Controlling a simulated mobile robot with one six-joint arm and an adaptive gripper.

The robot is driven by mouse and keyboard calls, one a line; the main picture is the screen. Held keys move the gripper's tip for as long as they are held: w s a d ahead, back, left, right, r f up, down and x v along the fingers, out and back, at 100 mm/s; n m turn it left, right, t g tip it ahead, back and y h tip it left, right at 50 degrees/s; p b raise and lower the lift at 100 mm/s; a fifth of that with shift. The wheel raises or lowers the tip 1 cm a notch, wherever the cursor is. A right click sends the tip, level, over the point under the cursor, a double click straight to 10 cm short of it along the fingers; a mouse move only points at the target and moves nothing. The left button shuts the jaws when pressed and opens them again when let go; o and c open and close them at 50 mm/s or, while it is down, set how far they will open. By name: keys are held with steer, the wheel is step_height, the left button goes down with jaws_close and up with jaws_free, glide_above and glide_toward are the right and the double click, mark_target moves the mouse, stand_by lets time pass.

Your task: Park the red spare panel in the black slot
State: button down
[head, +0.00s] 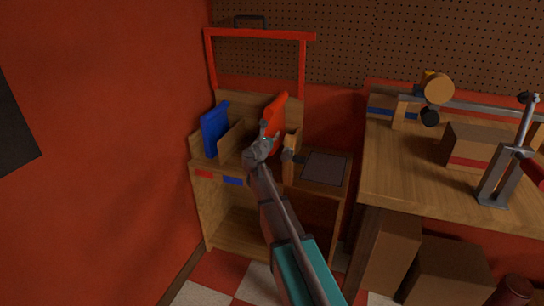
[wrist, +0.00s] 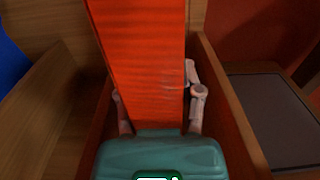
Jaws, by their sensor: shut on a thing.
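The red spare panel (head: 277,113) stands up out of the wooden rack (head: 222,164), leaning a little in the head view. My gripper (head: 264,140) is shut on it, with a finger on each side in the wrist view (wrist: 158,108). There the panel (wrist: 145,55) is between a wooden divider (wrist: 40,105) on the left and a wooden wall (wrist: 228,95) on the right. Its lower edge is hidden by my gripper, so I cannot tell whether it touches the rack floor. No black slot marking shows; my arm covers part of the rack front.
A blue panel (head: 215,128) stands in the rack's left part. Red (head: 204,173) and blue (head: 233,181) labels mark its front. A dark pad (head: 325,168) lies to the right. A red frame (head: 260,35) rises behind. The workbench (head: 400,170) stands further right.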

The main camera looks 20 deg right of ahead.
steer(key=shift+f+b, duration=1.4)
steer(key=shift+f, duration=0.35)
steer(key=shift+f, duration=0.1)
steer(key=shift+f+b, duration=1.75)
steer(key=shift+b, duration=0.1)
steer(key=shift+f, duration=0.1)
steer(key=shift+c, duration=1.3)
jaws_free()
steer(key=v, duration=1.2)
